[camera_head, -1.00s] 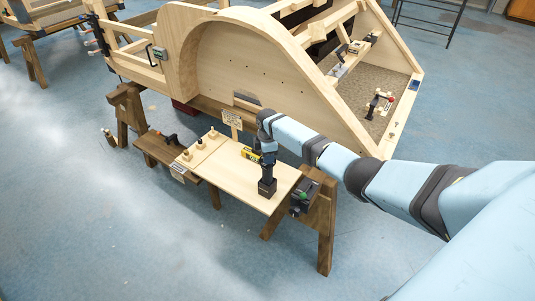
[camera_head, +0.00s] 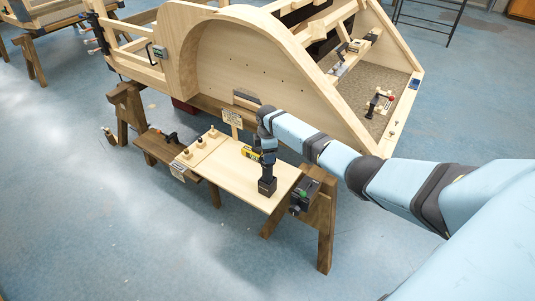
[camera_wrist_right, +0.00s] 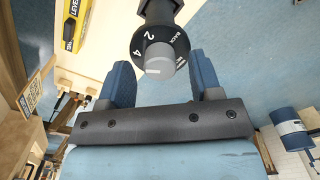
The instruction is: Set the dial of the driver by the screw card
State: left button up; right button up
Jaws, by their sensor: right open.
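The driver (camera_head: 267,186) stands upright on a pale wooden board, its dark base down. In the right wrist view its dial (camera_wrist_right: 150,44) is a black ring with white markings, including 2, 4 and BACK, around a grey knob (camera_wrist_right: 160,66). My right gripper (camera_head: 266,150) is at the driver in the head view. In the wrist view its blue fingers (camera_wrist_right: 160,74) are open, one on each side of the knob, with visible gaps. The screw card (camera_head: 232,118) stands at the board's back edge; its small print is unreadable. My left gripper is out of view.
A yellow level (camera_head: 251,153) lies close beside the driver. Several small knobbed pieces (camera_head: 187,155) sit at the board's left. The large wooden bodyframe (camera_head: 250,70) rises behind; the board's front is clear.

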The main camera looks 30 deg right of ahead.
notch_tip(320, 180, up, 13)
dwell(0.3)
dwell(0.4)
jog(key=s+a+f+m+t+y+p, duration=0.2)
jog(key=s+a+f+m+t+p, duration=0.25)
jog(key=s+a+f, duration=1.2)
jog(key=s+a+r+m+t+p, duration=0.1)
jog(key=s+a+r+m+t, duration=0.2)
jog(key=s, duration=0.7)
jog(key=s+a+r+m+t+y, duration=0.1)
jog(key=s+a+r+m+t, duration=0.2)
jog(key=s, duration=0.8)
notch_tip(320, 180, up, 2)
jog(key=shift+s+a+r+p, duration=0.1)
jog(key=shift+s+a+p, duration=0.25)
jog(key=shift+a, duration=0.2)
jog(key=shift+d+t, duration=0.1)
jog(key=shift+t, duration=0.15)
